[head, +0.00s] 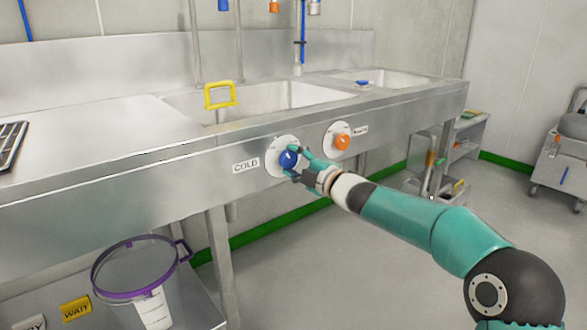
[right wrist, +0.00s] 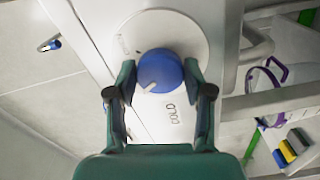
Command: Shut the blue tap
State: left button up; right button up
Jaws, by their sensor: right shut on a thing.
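The blue tap (head: 288,159) is a round knob on a white disc on the front of the steel sink unit, beside a label reading COLD (head: 246,165). In the right wrist view the blue tap (right wrist: 160,71) has a pale pointer mark at its lower left edge. My right gripper (head: 296,163) is at the tap, and its fingers (right wrist: 160,80) are shut on the knob from both sides. An orange tap (head: 342,142) sits on its own disc to the right. My left gripper is not in view.
The steel sink unit (head: 120,150) has two basins and a yellow handle (head: 220,95) at the large basin's edge. A clear bucket with a purple rim (head: 140,240) stands low at the left. Open floor (head: 350,260) lies in front, and a trolley (head: 560,160) stands far right.

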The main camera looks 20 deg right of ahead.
jog(key=shift+a+f+n+b, duration=0.15)
jog(key=shift+n+b, duration=0.05)
jog(key=shift+n, duration=0.45)
jog(key=shift+a+f+n+b, duration=0.1)
jog(key=shift+f+n+b, duration=0.1)
jog(key=shift+n, duration=0.45)
jog(key=o, duration=1.2)
jog(key=shift+r, duration=0.15)
jog(key=shift+c, duration=0.2)
jog(key=shift+d, duration=0.1)
jog(key=shift+r, duration=0.1)
jog(key=shift+s+d, duration=0.1)
jog(key=shift+s, duration=0.05)
jog(key=shift+s+d, duration=0.1)
jog(key=shift+s, duration=0.15)
jog(key=v, duration=1.1)
